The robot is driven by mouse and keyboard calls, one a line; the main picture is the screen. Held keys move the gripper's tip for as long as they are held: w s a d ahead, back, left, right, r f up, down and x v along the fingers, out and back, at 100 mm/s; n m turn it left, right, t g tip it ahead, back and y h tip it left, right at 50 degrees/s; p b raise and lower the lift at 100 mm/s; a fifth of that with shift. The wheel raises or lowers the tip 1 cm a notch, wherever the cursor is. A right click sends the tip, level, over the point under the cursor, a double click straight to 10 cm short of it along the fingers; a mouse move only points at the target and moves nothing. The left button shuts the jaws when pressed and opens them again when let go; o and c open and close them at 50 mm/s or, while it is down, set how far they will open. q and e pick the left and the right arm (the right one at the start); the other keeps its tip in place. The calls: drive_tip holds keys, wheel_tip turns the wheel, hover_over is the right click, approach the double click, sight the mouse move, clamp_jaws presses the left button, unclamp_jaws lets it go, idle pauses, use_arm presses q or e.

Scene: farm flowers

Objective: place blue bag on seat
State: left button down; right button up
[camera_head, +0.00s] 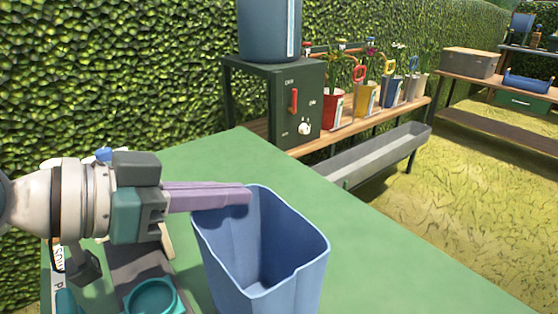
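An open blue container (265,270) with tall, thin walls stands upright over the green tabletop in the camera_head view; it looks more like a bin than a bag. My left gripper (245,197) comes in from the left with purple fingers lying across the container's upper left rim. The fingers look close together, but whether they pinch the wall is hidden. No other blue bag and no clear seat show. My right gripper is not in view.
The green tabletop (400,270) is clear to the right. A teal round dish (152,297) is at lower left. Behind stand a dark green cabinet (297,105) with a blue barrel (268,30), several potted flowers, a grey trough (375,155) and a bench with a wooden box (470,63).

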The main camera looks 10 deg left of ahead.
use_arm(q)
drive_tip(key=shift+f, duration=0.2)
drive_tip(key=c, duration=1.1)
unclamp_jaws()
